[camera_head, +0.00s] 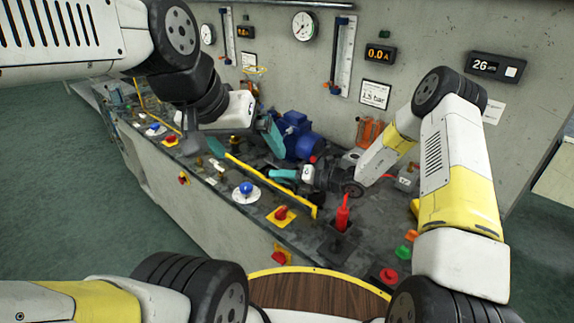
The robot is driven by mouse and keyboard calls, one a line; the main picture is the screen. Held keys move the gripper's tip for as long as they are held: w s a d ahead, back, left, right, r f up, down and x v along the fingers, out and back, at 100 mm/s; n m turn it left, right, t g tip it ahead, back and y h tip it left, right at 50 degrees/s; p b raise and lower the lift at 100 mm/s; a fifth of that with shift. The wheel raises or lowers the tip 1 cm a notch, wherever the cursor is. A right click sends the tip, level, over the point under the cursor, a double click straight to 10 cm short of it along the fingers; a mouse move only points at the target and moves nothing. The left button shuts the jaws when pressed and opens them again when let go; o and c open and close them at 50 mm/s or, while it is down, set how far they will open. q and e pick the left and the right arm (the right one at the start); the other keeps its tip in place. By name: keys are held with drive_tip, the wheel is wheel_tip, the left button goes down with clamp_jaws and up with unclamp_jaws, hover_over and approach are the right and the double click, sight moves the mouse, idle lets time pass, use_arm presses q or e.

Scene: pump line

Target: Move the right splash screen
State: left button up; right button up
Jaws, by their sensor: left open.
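The right splash screen shows as a long yellow bar (268,184) running slantwise along the front of the bench; I cannot make out a clear pane with it. My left gripper (247,149) is open, with its teal fingers spread on either side above the bar's far end. I see nothing between them. My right gripper (283,174) reaches in from the right, low over the bench, its teal fingertips just behind the middle of the bar. I cannot tell whether it touches the bar or whether its jaws are apart.
A blue pump motor (298,136) stands behind the grippers. A blue knob (246,188), a red-handled switch (283,214) and an upright red lever (342,212) are near the bar. Another yellow bar (152,114) lies farther left. Gauges (304,26) hang on the wall.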

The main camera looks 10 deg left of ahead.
drive_tip(key=v, duration=0.7)
drive_tip(key=shift+d, duration=0.4)
use_arm(q)
drive_tip(key=shift+c, duration=0.2)
use_arm(e)
drive_tip(key=shift+r, duration=0.1)
